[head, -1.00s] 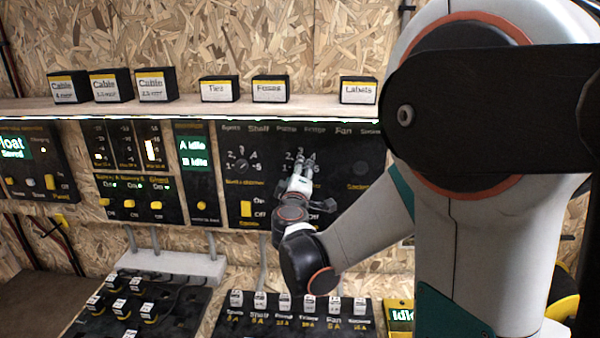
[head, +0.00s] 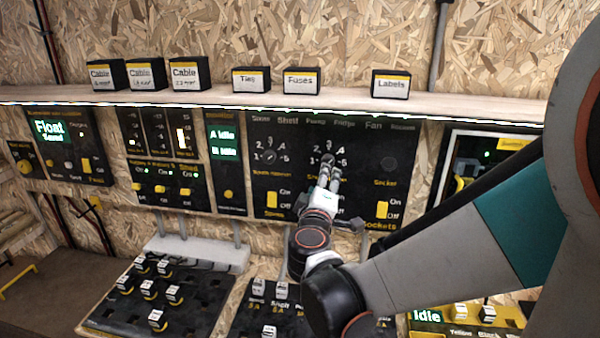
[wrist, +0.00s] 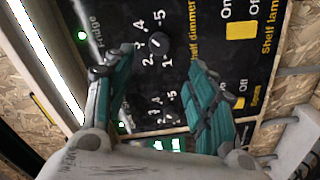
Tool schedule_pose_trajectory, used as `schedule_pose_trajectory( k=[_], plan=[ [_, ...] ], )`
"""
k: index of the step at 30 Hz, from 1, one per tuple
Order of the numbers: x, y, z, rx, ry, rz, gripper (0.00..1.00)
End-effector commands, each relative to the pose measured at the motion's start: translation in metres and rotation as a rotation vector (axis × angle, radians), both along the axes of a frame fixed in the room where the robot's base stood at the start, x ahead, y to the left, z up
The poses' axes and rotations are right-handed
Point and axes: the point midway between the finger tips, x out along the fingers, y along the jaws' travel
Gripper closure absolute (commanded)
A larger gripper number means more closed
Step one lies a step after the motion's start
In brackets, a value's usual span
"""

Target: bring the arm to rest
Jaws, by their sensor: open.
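My gripper (head: 329,175) is in front of the black switch panel (head: 350,150), at the second dial in the head view. In the wrist view my gripper (wrist: 165,75) has its two teal fingers spread apart with nothing between them. Beyond the fingertips is the shelf dimmer dial (wrist: 159,43), a round black knob with numbers around it. The fingers look clear of this dial, but the exact gap is hard to tell. In the head view my gripper hides part of the dial and its label. My forearm reaches in from the right.
A shelf (head: 200,97) with several labelled boxes runs above the panels. Below stand a black board with several plugs (head: 150,290) and a fuse board (head: 250,315), partly hidden by my arm. A sockets switch (head: 382,210) is right of my gripper.

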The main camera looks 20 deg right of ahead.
Motion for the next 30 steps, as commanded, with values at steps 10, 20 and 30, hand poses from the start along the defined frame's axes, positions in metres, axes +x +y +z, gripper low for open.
schedule_pose_trajectory(
  k=[10,20,30],
  plan=[
    [-0.028,-0.006,-0.007,0.175,0.04,-0.045,0.49],
    [-0.107,0.02,-0.049,0.662,0.205,-0.119,0.49],
    [-0.19,0.1,-0.08,1.115,0.403,-0.093,0.49]
  ],
)
